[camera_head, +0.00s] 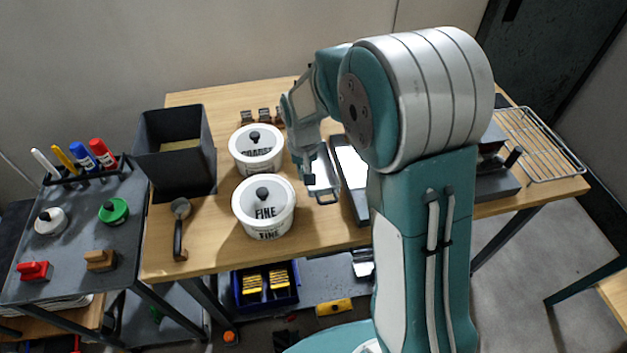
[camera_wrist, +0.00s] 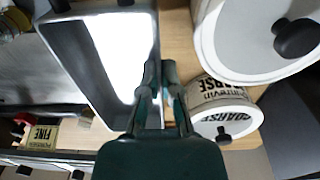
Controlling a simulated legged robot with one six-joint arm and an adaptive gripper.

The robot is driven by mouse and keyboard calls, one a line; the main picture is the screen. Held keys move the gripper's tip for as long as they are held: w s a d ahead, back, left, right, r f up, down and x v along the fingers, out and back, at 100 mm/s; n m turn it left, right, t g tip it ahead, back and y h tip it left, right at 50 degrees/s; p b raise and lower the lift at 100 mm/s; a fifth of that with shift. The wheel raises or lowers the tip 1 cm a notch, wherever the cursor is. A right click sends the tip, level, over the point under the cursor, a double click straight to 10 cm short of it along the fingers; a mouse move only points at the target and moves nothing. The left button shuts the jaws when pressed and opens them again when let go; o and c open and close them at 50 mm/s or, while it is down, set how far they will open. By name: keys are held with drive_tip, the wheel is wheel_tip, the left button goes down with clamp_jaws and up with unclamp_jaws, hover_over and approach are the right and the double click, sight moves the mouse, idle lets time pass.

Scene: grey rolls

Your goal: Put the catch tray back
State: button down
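The catch tray (camera_head: 352,185) is a long dark grey tray with a bright white inside. It is on the wooden table in the head view, partly hidden behind my arm. In the wrist view the tray (camera_wrist: 84,70) fills the left and upper middle. My gripper (camera_head: 326,193) is at the tray's left side in the head view. In the wrist view my gripper's fingers (camera_wrist: 160,68) are close together at the tray's right wall and appear shut on it. The exact contact at the fingertips is hard to see.
White tubs marked COARSE (camera_head: 257,150) and FINE (camera_head: 265,207) stand left of my gripper. A dark square bin (camera_head: 174,150) and a black-handled scoop (camera_head: 180,230) are farther left. A dark machine (camera_head: 495,180), partly hidden, and a wire rack (camera_head: 540,145) are at right.

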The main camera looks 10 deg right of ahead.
sight(313, 167)
drive_tip(key=w+d+f, duration=0.1)
drive_tip(key=w+f, duration=0.1)
drive_tip(key=f, duration=0.1)
drive_tip(key=w+d+f, duration=0.1)
drive_tip(key=f, duration=0.1)
drive_tip(key=shift+w+d+f, duration=0.2)
drive_tip(key=shift+w+d, duration=0.05)
drive_tip(key=shift+d, duration=0.1)
drive_tip(key=shift+w+d+f, duration=0.1)
drive_tip(key=shift+w+f, duration=0.05)
drive_tip(key=shift+f, duration=1.6)
drive_tip(key=shift+f, duration=0.1)
drive_tip(key=c, duration=0.8)
unclamp_jaws()
